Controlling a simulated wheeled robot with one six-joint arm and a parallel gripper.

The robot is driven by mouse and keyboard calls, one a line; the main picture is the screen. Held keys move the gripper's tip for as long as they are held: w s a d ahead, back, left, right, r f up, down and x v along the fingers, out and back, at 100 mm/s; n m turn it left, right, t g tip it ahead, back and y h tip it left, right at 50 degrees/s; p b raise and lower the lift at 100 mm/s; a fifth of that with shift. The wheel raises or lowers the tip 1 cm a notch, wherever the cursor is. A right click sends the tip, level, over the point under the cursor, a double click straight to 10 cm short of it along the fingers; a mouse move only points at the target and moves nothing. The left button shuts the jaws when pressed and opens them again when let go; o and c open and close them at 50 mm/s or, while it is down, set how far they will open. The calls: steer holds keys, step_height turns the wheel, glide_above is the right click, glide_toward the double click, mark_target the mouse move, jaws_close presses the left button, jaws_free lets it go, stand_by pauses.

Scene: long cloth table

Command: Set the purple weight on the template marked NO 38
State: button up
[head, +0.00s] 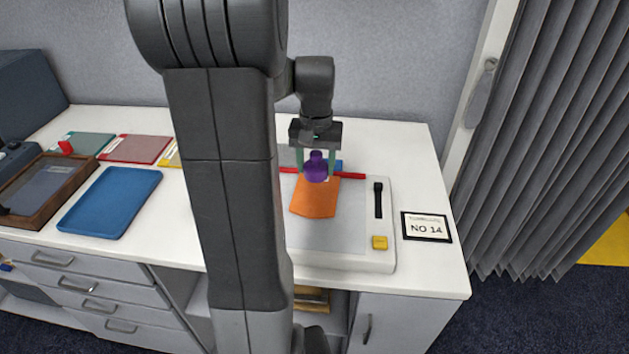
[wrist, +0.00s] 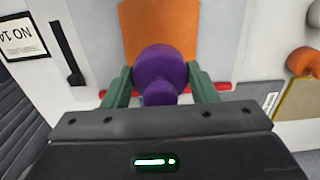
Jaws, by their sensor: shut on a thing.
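The purple weight (head: 316,168) is between the green fingers of my gripper (head: 315,163). In the wrist view the weight (wrist: 160,73) sits between both fingers of my gripper (wrist: 161,88), which is shut on it. An orange template (head: 315,196) lies on the white board just in front of the weight, and it shows behind the weight in the wrist view (wrist: 158,28). I cannot tell whether the weight touches the template or is above it. The framed sign (head: 427,227) at the board's right reads NO 14. I see no NO 38 marking.
The white board (head: 340,258) has a red bar (head: 350,176), a black slider (head: 378,200) and a yellow button (head: 379,242). A blue tray (head: 110,202), a brown-framed tray (head: 82,172) and green (head: 88,143) and red (head: 135,149) sheets lie at left. My arm hides the table's middle.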

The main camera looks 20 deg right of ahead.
mark_target(316, 153)
steer(key=shift+f, duration=2.7)
steer(key=shift+f, duration=0.1)
steer(key=shift+f, duration=0.1)
steer(key=o, duration=1.6)
step_height(316, 153, up, 12)
steer(key=shift+r, duration=0.15)
